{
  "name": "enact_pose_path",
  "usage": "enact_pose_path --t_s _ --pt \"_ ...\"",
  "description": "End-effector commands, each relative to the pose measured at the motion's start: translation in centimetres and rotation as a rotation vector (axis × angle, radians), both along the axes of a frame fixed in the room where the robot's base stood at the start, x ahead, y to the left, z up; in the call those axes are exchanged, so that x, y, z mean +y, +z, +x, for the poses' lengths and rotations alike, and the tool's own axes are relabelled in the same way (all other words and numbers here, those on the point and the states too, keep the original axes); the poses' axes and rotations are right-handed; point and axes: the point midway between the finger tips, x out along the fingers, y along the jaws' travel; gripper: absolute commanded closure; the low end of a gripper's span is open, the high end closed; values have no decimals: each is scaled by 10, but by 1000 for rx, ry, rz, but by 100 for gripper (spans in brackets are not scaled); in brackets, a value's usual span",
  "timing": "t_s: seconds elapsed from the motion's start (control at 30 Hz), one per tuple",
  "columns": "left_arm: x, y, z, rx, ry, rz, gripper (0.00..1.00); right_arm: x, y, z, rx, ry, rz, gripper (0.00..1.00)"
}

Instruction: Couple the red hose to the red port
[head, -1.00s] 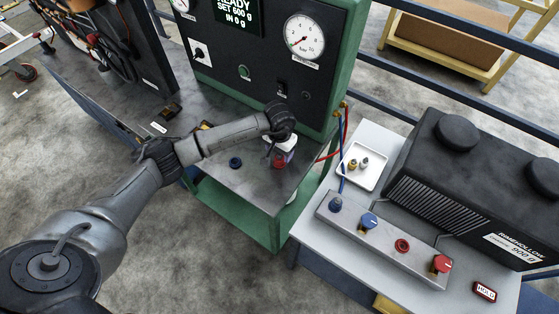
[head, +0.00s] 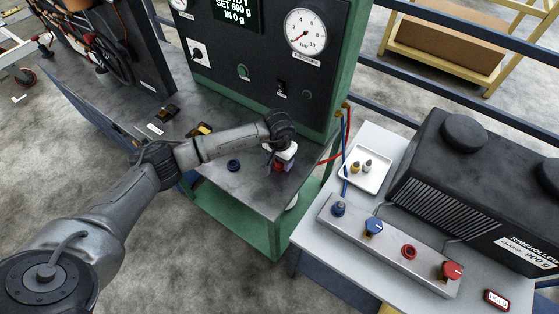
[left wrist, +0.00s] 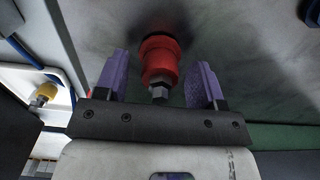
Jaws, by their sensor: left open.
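The red hose's coupler (left wrist: 160,58) is a stepped red cylinder with a metal nut, seated at the bench top. In the left wrist view it stands between the two purple fingers of my left gripper (left wrist: 162,72), with a gap on each side. In the head view my left gripper (head: 281,161) is low over the bench and mostly hides the coupler. The red hose (head: 332,158) runs from the panel's edge towards it. The red port (head: 409,252) is a red ring on the grey manifold (head: 387,243), with an empty-looking dark centre. My right gripper is out of view.
A blue hose end (head: 338,208) is on the manifold, beside a blue knob (head: 374,226). A red knob (head: 452,271) is at its right end. A white tray (head: 365,169) with small fittings lies behind. A dark ring (head: 233,166) is on the bench.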

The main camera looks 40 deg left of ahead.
Motion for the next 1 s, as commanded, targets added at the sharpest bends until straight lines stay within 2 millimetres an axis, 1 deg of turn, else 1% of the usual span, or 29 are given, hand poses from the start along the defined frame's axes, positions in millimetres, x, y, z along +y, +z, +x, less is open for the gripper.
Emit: enact_pose_path --t_s 0.3,1.0 --pt "0 0 1 -2 -1 0 37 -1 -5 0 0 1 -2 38" --pt "0 -1 0 0 0 0 37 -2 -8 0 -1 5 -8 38"
